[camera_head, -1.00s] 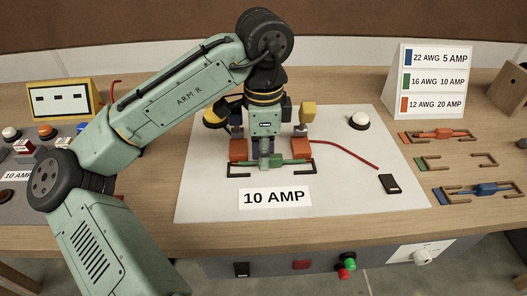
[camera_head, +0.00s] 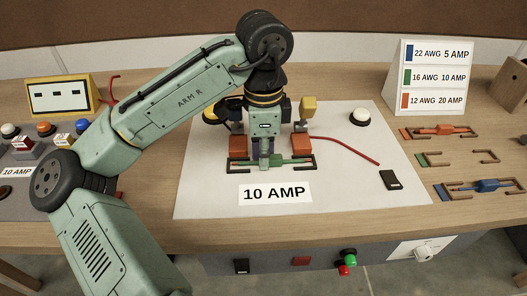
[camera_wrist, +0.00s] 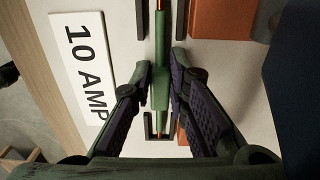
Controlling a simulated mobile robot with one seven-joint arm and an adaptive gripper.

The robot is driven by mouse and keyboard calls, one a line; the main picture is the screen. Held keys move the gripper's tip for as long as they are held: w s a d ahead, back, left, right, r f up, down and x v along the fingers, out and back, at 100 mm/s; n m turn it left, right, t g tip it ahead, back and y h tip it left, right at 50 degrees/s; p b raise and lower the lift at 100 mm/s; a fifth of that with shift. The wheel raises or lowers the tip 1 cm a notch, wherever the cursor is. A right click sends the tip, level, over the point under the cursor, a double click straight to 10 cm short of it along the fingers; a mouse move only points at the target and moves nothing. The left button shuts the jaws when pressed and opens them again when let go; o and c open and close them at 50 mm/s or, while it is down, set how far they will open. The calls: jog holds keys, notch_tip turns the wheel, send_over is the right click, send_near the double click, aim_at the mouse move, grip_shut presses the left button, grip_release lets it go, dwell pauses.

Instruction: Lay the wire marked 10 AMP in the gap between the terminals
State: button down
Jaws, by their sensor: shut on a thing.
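My gripper (camera_wrist: 162,85) is shut on the green wire (camera_wrist: 161,60), gripping its thick middle sleeve. In the head view the green wire (camera_head: 288,161) lies crosswise at the front of the two orange terminal blocks (camera_head: 238,143) (camera_head: 300,143). Its copper ends show in the wrist view, close to the dark brackets (camera_wrist: 150,126) at either end. I cannot tell whether the wire rests fully down. The legend sign (camera_head: 433,78) pairs green with 16 AWG, 10 AMP. A 10 AMP card (camera_head: 275,193) lies in front.
A red lead runs to a black piece (camera_head: 390,180) on the white board (camera_head: 200,205). At the right lie an orange wire (camera_head: 440,130) and a blue wire (camera_head: 485,187) in holders, with an empty holder between. A white button (camera_head: 360,117) stands behind.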

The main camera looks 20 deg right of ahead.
jog(key=c, duration=1.5)
grip_release()
jog(key=shift+o, duration=0.2)
